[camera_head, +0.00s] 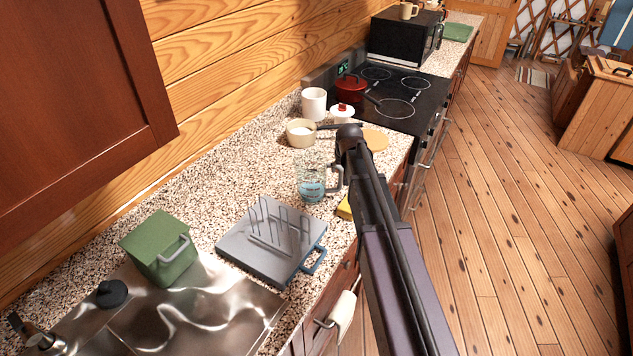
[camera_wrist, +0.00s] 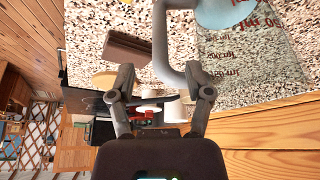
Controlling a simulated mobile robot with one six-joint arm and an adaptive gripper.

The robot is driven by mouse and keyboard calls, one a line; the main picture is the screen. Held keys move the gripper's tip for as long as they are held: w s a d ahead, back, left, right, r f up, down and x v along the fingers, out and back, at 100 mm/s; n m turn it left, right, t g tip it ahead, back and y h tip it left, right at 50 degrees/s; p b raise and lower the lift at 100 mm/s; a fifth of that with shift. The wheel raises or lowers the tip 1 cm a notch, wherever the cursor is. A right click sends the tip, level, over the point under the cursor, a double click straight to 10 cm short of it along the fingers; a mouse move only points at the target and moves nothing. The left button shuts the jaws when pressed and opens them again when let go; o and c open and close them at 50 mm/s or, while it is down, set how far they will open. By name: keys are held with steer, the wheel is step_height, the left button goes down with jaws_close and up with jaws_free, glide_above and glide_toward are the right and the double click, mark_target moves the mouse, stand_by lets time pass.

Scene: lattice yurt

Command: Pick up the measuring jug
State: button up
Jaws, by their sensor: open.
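The measuring jug (camera_head: 312,188) is clear, with blue in its lower part and a grey handle on its right side. It stands upright on the speckled counter. In the wrist view the jug's clear wall (camera_wrist: 250,62) with red print fills the upper right, and its grey handle (camera_wrist: 162,42) curves down from the top. My gripper (camera_wrist: 160,80) is open. The lower bend of the handle appears between the fingertips, close to the right one; I cannot tell whether they touch. In the head view my arm hides most of the gripper.
A grey dish rack (camera_head: 233,247), a green box (camera_head: 160,250) and the sink are nearer. A yellow item (camera_head: 344,209) lies beside my arm. A cream bowl (camera_head: 300,135), white mug (camera_head: 314,104) and red pot (camera_head: 350,90) stand beyond the jug. A wooden wall borders the counter.

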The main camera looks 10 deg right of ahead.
mark_target(341, 172)
steer(key=shift+b+x, duration=2.5)
steer(key=shift+x, duration=0.25)
jaws_close()
